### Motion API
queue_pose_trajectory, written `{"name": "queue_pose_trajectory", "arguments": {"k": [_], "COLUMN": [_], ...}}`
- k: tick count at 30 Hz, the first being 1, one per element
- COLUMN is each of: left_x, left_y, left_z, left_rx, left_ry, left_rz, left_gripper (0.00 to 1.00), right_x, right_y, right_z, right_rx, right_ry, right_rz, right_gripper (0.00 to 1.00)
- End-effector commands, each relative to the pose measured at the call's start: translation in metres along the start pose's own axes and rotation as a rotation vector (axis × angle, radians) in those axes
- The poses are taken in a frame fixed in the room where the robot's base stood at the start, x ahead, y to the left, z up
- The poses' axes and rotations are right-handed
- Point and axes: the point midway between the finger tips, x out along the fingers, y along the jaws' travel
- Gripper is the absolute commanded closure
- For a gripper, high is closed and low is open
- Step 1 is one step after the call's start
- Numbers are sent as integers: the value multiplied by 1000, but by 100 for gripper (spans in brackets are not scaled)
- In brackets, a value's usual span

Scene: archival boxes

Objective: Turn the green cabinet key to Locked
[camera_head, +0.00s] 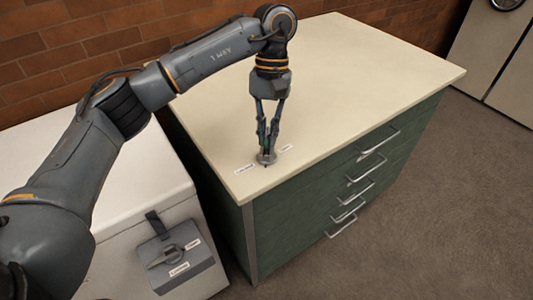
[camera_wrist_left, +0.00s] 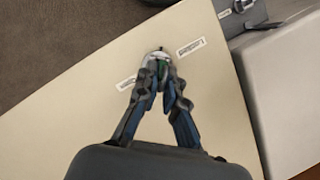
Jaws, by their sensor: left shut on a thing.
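The green cabinet (camera_head: 195,150) has a cream top, and a round silver lock (camera_head: 266,158) sits near its front left corner. My left gripper (camera_head: 267,150) points straight down over the lock. In the left wrist view its fingertips (camera_wrist_left: 160,76) are shut on the small green key (camera_wrist_left: 161,68) at the silver lock (camera_wrist_left: 157,56). The fingers hide most of the key, so its exact angle is unclear. One white label (camera_head: 244,169) lies left of the lock and another (camera_head: 285,148) right of it; their print is too small to read. My right gripper is not in view.
A white cabinet (camera_head: 150,170) stands at the left, with a grey latch plate (camera_head: 178,258) carrying its own knob and labels. Drawer handles (camera_head: 378,146) stick out from the green cabinet's front. Most of the cream top is bare. A brick wall (camera_head: 60,50) stands behind.

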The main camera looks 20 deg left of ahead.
Motion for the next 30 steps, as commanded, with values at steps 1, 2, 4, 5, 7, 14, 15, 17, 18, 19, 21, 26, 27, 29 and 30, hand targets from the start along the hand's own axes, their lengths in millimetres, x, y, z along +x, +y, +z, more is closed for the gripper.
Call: {"name": "queue_pose_trajectory", "arguments": {"k": [1,2,4,5,7,14,15,17,18,19,21,26,27,29,30], "left_x": [-1,-1,0,0,0,-2,-2,-2,-1,-1,0,1,1,1,1], "left_y": [1,1,1,1,1,2,2,3,3,3,3,4,4,4,4], "left_z": [0,0,0,0,0,1,1,1,1,1,2,2,2,2,2], "left_rx": [29,42,54,55,54,136,192,287,350,396,494,619,628,631,630], "left_ry": [0,0,0,0,0,1,2,2,2,2,2,0,0,0,0], "left_rz": [-9,-12,-15,-16,-15,-43,-61,-91,-111,-126,-155,-191,-193,-194,-193], "left_gripper": [100,100,100,100,100,100,100,100,100,100,100,100,100,100,100], "right_x": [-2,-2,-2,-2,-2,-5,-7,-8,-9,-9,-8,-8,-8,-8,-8], "right_y": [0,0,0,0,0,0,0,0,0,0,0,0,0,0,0], "right_z": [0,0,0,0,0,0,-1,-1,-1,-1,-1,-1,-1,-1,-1], "right_rx": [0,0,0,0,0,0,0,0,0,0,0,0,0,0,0], "right_ry": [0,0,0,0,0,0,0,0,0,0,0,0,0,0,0], "right_rz": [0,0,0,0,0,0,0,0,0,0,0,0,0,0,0], "right_gripper": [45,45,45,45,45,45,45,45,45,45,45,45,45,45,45]}}
